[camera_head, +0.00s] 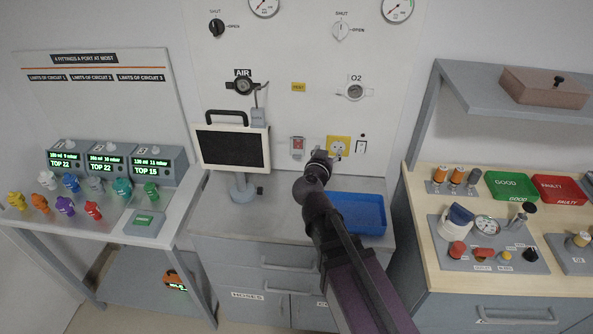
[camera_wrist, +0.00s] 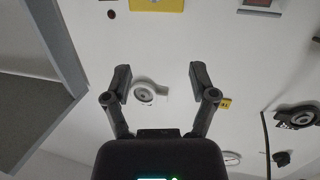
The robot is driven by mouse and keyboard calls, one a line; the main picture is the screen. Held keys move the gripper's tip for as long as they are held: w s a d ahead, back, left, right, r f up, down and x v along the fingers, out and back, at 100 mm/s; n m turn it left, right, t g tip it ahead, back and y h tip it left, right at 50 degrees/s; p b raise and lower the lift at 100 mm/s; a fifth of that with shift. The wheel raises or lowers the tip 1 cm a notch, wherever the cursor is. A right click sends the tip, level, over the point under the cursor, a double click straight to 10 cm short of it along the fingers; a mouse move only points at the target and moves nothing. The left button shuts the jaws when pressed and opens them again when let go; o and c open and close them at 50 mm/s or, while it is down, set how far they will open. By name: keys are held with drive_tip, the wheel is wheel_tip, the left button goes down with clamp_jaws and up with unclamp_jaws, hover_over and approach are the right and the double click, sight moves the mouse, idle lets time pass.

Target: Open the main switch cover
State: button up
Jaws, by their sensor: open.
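The main switch cover appears to be the small box with a red part (camera_head: 297,146) on the wall panel, left of a yellow socket plate (camera_head: 338,144). In the wrist view this box (camera_wrist: 262,4) is cut by the top edge, right of the yellow plate (camera_wrist: 157,4). I cannot tell whether the cover is shut. My gripper (camera_head: 320,158) is in front of the lower panel, just right of and below the box in the head view. In the wrist view my gripper (camera_wrist: 159,80) is open, with nothing between its fingers; the panel lies beyond them.
A monitor (camera_head: 232,147) on a stand is left of the box. A blue tray (camera_head: 358,213) lies on the counter below my arm. The O2 outlet (camera_head: 354,92) and AIR outlet (camera_head: 239,86) are higher on the panel. A grey shelf (camera_head: 465,85) juts out at right.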

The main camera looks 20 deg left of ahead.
drive_tip(key=s+a+n+y+b, duration=0.2)
drive_tip(key=s+a+y, duration=0.1)
drive_tip(key=a, duration=0.6)
drive_tip(key=shift+s+f+t+y, duration=0.15)
drive_tip(key=shift+f+t+y, duration=0.25)
drive_tip(key=shift+y, duration=0.3)
drive_tip(key=shift+f, duration=0.15)
drive_tip(key=b, duration=0.8)
approach(296, 157)
drive_tip(key=w+f, duration=0.1)
drive_tip(key=w, duration=0.1)
drive_tip(key=shift+x, duration=4)
drive_tip(key=shift+a+r, duration=0.2)
clamp_jaws()
